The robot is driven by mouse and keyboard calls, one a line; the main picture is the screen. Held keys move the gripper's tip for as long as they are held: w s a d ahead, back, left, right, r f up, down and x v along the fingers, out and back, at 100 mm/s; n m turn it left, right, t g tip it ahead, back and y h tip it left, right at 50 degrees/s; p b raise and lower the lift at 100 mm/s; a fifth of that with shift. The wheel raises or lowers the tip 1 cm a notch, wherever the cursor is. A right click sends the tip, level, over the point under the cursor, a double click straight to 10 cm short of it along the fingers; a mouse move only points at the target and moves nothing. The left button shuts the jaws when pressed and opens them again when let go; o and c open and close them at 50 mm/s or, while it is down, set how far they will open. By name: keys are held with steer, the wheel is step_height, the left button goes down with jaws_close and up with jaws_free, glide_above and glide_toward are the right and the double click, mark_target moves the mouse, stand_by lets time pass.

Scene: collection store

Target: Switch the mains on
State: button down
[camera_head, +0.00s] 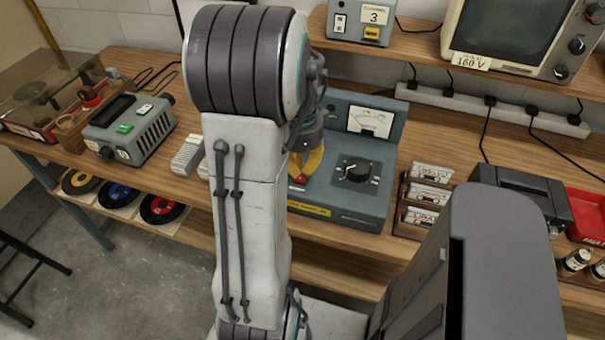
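A blue-grey power unit (340,205) stands on the wooden bench. It has a needle meter (370,121) on its raised back, a black dial (356,171) on its top and a yellow label on its front. A small red part (299,181) shows at the left of its top, beside my arm; I cannot tell if it is the mains switch or how it is set. My gripper (306,165), with yellow showing at its end, is over the left part of the unit, close to the red part. My arm hides much of it, so its opening and any contact are unclear.
A grey device with a green button (130,130) and a record player (45,95) stand at left. A cassette rack (426,198), a black machine (525,192) and a red tray (588,215) are at right. A power strip (490,108) runs behind, below a shelf with a monitor (515,35).

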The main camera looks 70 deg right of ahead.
mark_target(300, 178)
steer(key=shift+f+b, duration=1)
steer(key=shift+f, duration=0.25)
stand_by(0.6)
steer(key=shift+r, duration=0.2)
steer(key=shift+r+p, duration=3)
steer(key=shift+r, duration=0.35)
